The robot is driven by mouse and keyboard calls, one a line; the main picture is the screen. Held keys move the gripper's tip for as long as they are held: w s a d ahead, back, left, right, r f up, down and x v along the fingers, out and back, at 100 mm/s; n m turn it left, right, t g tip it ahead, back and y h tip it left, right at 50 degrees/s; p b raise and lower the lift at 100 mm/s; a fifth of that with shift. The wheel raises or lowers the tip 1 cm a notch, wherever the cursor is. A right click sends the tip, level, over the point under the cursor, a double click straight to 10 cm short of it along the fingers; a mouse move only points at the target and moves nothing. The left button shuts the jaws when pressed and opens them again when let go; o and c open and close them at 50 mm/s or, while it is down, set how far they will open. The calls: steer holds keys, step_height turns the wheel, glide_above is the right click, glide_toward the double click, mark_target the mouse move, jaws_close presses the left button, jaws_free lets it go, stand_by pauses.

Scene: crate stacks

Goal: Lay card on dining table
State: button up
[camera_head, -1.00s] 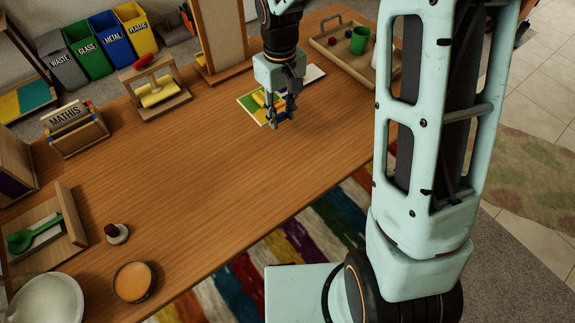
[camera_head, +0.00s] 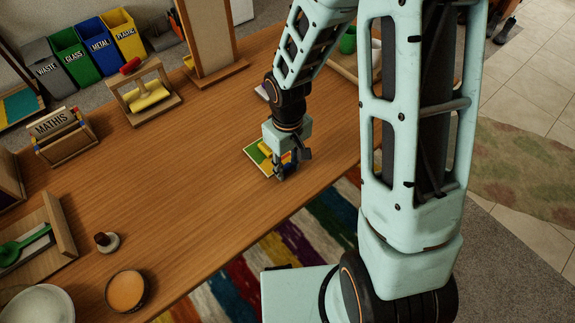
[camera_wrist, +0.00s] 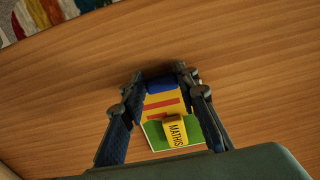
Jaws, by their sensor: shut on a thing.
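The colourful card (camera_head: 257,156), with green, yellow, red and blue areas, is at my gripper (camera_head: 284,172), over the right part of the dining table (camera_head: 190,190). In the wrist view the card (camera_wrist: 160,104) shows between the two dark fingers of my gripper (camera_wrist: 160,82). The gripper is shut on the card. The card lies about flat, close to the tabletop; I cannot tell whether it touches the wood. The fingers hide part of it in the head view.
A wooden holder marked MATHIS (camera_head: 62,135), a stand with a yellow roller (camera_head: 147,95) and an upright wooden board (camera_head: 208,40) line the far edge. The table's middle is clear.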

steer(key=shift+f, duration=0.15)
steer(key=o, duration=1)
steer(key=shift+r, duration=0.25)
step_height(320, 180, up, 12)
steer(key=shift+p, duration=1)
